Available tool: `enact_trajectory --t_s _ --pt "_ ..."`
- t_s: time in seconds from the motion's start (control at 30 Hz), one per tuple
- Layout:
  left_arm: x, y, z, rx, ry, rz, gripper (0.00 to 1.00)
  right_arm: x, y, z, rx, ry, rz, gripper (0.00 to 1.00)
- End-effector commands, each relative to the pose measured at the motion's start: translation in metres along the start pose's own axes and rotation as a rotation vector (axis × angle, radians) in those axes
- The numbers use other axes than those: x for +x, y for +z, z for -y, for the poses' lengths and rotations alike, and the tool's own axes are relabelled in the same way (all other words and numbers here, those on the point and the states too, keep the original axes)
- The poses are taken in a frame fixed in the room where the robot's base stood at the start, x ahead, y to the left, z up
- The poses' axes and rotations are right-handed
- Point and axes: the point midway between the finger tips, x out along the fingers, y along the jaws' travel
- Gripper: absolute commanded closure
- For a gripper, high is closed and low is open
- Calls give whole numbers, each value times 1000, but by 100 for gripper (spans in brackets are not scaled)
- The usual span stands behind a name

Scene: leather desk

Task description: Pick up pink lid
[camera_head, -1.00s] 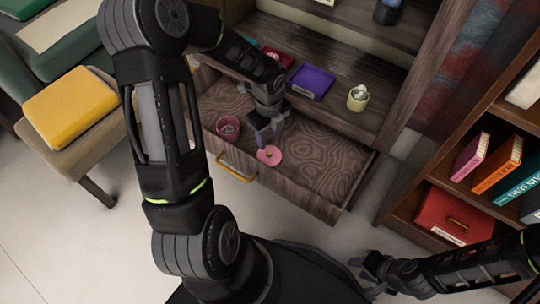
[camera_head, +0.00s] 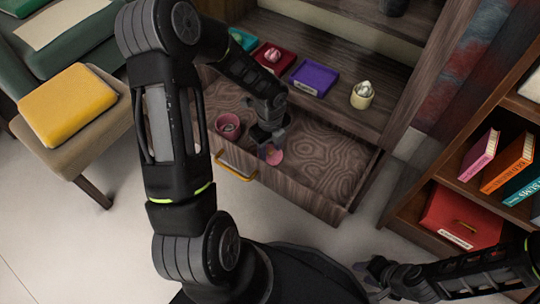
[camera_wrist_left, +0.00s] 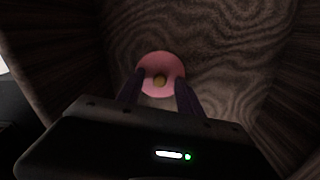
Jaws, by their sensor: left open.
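The pink lid (camera_head: 274,156) is a round disc lying in the open wooden drawer, partly hidden by my left gripper in the head view.
A purple box (camera_head: 313,78), a red box (camera_head: 273,58) and a cream pot (camera_head: 362,95) are on the surface behind. The drawer's right part is clear. A bookshelf (camera_head: 425,190) stands at the right.

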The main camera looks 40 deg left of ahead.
Motion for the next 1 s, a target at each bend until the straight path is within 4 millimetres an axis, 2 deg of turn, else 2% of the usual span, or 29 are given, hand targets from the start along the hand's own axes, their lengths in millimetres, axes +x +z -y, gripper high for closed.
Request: enact_trajectory --t_s 0.5,1.0 --pt "-1 0 0 0 0 0 57 -1 0 0 0 0 0 64" --pt "-1 0 0 0 0 0 97 -1 0 0 0 0 0 64"
